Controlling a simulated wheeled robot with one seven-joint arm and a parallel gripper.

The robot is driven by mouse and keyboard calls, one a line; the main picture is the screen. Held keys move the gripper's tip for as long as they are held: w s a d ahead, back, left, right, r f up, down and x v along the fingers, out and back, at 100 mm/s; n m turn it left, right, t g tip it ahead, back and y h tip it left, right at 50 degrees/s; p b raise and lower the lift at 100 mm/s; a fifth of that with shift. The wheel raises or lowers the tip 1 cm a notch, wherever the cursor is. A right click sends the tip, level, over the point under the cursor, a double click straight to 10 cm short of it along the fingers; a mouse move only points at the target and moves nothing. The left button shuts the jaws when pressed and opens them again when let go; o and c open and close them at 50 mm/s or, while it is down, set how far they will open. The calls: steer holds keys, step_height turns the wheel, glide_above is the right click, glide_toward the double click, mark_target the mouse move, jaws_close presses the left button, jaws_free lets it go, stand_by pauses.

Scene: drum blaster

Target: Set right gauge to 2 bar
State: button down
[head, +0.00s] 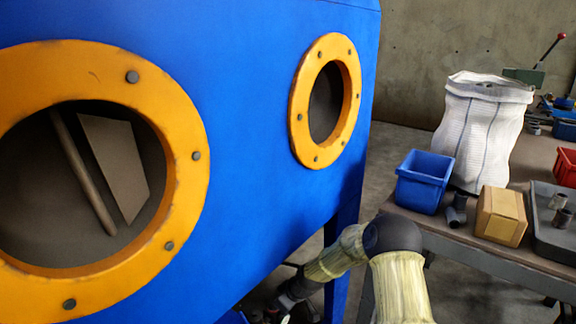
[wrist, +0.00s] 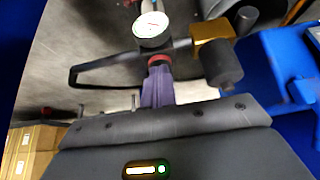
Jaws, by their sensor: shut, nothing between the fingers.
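A round gauge (wrist: 152,27) with a white face shows at the top of the wrist view. Its needle and figures are too small to read. To its right is a brass block (wrist: 211,38) with a black cylindrical knob (wrist: 222,66). A red collar (wrist: 158,59) is just below the gauge. My gripper (wrist: 158,72) is shut and empty; its narrow fingers point up the picture toward the collar and gauge. I cannot tell whether they touch. In the head view, the gauge is hidden and my arm reaches down beside the blue cabinet (head: 245,215).
A black bar frame (wrist: 95,68) crosses near the gauge. Blue metal (wrist: 280,80) stands to the right in the wrist view, and cardboard boxes (wrist: 32,145) to the left.

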steer(key=shift+w+d+r+p, duration=0.15)
steer(key=shift+w+p, duration=0.1)
steer(key=shift+p, duration=0.25)
steer(key=shift+s+d, duration=0.25)
steer(key=shift+d, duration=0.05)
step_height(320, 180, up, 6)
steer(key=p, duration=0.5)
stand_by(0.3)
